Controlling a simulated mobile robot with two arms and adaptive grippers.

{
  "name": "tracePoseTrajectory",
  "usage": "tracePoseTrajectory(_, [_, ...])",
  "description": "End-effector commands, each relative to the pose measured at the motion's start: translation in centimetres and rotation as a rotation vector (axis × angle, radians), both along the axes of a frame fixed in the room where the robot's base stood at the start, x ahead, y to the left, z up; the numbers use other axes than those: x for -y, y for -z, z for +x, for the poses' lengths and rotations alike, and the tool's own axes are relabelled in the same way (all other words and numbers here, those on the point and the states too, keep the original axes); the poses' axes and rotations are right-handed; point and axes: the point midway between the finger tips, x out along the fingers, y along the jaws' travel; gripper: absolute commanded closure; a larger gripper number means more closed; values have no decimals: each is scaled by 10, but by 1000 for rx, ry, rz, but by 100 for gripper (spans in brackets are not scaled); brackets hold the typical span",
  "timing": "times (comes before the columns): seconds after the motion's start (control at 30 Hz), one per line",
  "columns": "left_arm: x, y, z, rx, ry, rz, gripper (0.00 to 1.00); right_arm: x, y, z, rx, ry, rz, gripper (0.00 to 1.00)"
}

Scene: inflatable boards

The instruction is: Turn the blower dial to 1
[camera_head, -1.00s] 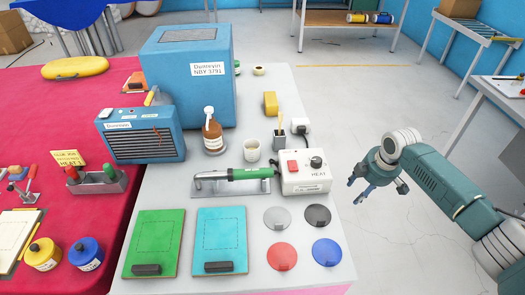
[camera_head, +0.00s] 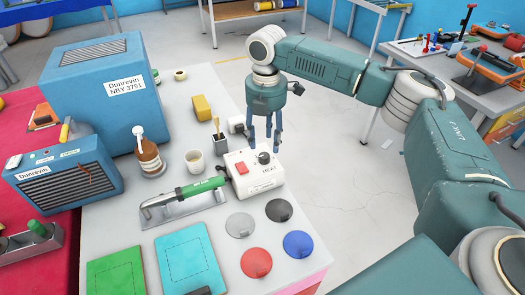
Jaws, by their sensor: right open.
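The blower's white control box (camera_head: 252,172) sits on the grey table, with a red switch (camera_head: 241,168) and a black round dial (camera_head: 264,158) on top. The dial's setting is too small to read. A green-handled hot-air blower (camera_head: 202,187) lies on a metal stand beside the box. My right gripper (camera_head: 265,145) points down behind and just above the dial, fingers spread and empty. Whether a finger touches the dial or box, I cannot tell. My left gripper is not in view.
A brush holder (camera_head: 220,146), a white cup (camera_head: 195,162) and a brown bottle (camera_head: 148,157) stand left of the box. Coloured discs, one blue (camera_head: 298,244), lie in front. A large blue box (camera_head: 98,95) stands behind. Floor right of the table is clear.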

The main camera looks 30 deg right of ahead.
Motion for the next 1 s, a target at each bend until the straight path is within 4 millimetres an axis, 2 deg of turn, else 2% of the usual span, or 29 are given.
tracePoseTrajectory(0.1, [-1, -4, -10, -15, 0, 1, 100, 0, 23, -1, -3, 1, -1, 54])
tracePoseTrajectory(0.3, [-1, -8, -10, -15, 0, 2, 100, -1, 50, 0, 0, 0, 0, 54])
tracePoseTrajectory(0.47, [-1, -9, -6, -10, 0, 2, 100, -1, 59, 0, 2, 0, 1, 54])
tracePoseTrajectory(0.7, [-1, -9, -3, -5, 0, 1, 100, -1, 61, 1, 2, 0, 1, 54])
tracePoseTrajectory(0.77, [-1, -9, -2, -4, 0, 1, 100, -1, 60, 1, 2, 0, 1, 62])
tracePoseTrajectory(0.93, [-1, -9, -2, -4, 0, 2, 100, -1, 60, 1, 2, 0, 1, 96])
tracePoseTrajectory(1.0, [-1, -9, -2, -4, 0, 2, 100, -1, 60, 1, 2, 0, 1, 99])
